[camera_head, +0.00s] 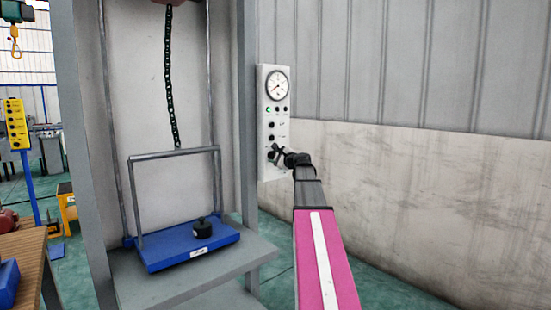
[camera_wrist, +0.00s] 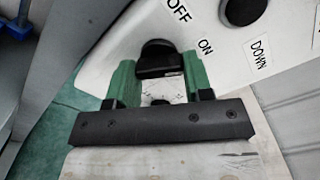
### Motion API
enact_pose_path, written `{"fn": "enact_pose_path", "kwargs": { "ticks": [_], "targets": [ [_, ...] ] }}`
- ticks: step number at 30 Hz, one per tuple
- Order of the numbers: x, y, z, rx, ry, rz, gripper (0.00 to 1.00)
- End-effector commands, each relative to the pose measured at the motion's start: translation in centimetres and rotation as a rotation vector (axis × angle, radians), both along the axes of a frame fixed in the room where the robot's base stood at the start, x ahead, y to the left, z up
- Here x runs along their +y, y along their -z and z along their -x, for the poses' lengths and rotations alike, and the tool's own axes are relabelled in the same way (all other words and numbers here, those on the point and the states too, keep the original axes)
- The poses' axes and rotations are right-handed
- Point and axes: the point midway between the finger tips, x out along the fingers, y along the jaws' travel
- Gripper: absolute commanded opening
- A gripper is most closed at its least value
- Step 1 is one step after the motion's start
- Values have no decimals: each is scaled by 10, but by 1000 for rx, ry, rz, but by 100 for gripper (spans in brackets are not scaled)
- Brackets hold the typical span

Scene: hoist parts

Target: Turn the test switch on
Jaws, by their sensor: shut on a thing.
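The test switch is a black rotary knob (camera_wrist: 158,58) low on the white control panel (camera_head: 262,130), with OFF and ON labels beside it in the wrist view. My gripper (camera_wrist: 159,76) has its two green fingers on either side of the knob and is shut on it. In the wrist view the knob's grip bar lies across the space between the fingers. I cannot tell which label the knob points to. In the head view my gripper (camera_head: 277,154) is at the panel's lower end, and the dark wrist partly covers that area.
Above the switch, the panel has a round gauge (camera_head: 276,85), small lamps and more knobs. A black control marked DOWN (camera_wrist: 243,10) is close to the right finger. A grey frame post stands left of the panel. A blue tray (camera_head: 165,255) with a black weight (camera_head: 203,229) sits inside the frame.

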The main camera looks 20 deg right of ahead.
Motion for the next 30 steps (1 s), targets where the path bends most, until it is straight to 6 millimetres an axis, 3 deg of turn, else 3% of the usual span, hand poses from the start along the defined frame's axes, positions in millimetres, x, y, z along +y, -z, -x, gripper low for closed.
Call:
{"fn": "enact_pose_path", "kwargs": {
  "ticks": [11, 12, 13, 14, 23, 30],
  "targets": [
    [0, 1, 1, 4, 0, -4, 23],
    [0, 1, 1, 4, 0, -4, 60],
    [0, 1, 1, 4, 0, -4, 70],
    [0, 1, 1, 3, 0, -4, 72],
    [0, 1, 2, 2, 1, -4, 72],
    [-10, 1, 32, 2, 3, -3, 72]
  ]
}}
